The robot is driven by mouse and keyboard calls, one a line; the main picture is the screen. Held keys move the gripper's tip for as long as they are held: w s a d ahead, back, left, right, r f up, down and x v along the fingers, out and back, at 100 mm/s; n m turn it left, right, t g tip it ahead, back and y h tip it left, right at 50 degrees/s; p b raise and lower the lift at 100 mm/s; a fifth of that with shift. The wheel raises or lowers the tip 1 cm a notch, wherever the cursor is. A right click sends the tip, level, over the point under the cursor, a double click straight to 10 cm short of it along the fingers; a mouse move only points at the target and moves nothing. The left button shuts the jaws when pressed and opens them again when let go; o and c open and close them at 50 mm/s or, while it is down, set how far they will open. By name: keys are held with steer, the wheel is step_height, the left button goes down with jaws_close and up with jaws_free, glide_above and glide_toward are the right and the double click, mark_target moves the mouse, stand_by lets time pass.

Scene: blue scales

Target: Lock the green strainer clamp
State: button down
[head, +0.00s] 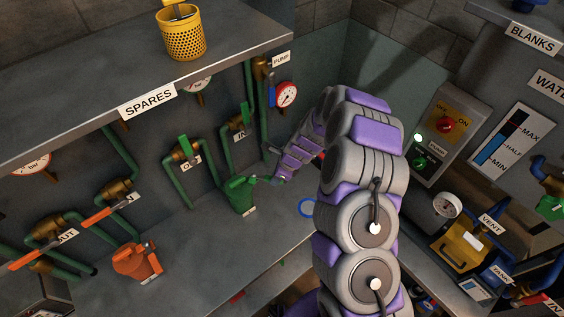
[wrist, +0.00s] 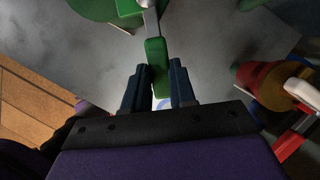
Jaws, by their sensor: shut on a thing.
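The green strainer (head: 240,194) stands on the grey bench under green pipes, near the middle of the head view. Part of its green body (wrist: 100,8) shows at the top of the wrist view. Its clamp has a metal arm and a green lever (wrist: 155,66), which points from the strainer toward my gripper. My gripper (wrist: 162,82) has its two dark fingers on either side of the lever's end and is shut on it. In the head view my gripper (head: 268,180) is small, just right of the strainer, and the clamp's exact angle is hard to tell.
An orange strainer (head: 137,262) stands at the front left. Green pipes with valves (head: 183,150) run behind the bench. A shelf (head: 60,118) holding a yellow basket (head: 184,34) overhangs the left. A control box (head: 436,138) stands right.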

steer(key=shift+s+a+r+m+t+h+p, duration=0.1)
steer(key=shift+s+a+m+t+h+p, duration=0.15)
steer(key=shift+s+a+m+t+p, duration=0.7)
steer(key=shift+s+a+m+g+h+b, duration=0.15)
steer(key=shift+s+m, duration=0.35)
steer(key=shift+m, duration=1.1)
steer(key=shift+s+a+r+m+t+h+p, duration=0.1)
steer(key=shift+s+a+m+t+h+p, duration=0.3)
steer(key=shift+s+m, duration=0.6)
steer(key=shift+w+a+m, duration=0.1)
steer(key=shift+w+m, duration=0.1)
steer(key=shift+m, duration=0.15)
steer(key=c, duration=1.3)
jaws_free()
steer(key=o, duration=0.4)
steer(key=shift+a+f, duration=0.15)
steer(key=shift+a, duration=0.05)
steer(key=shift+d, duration=0.1)
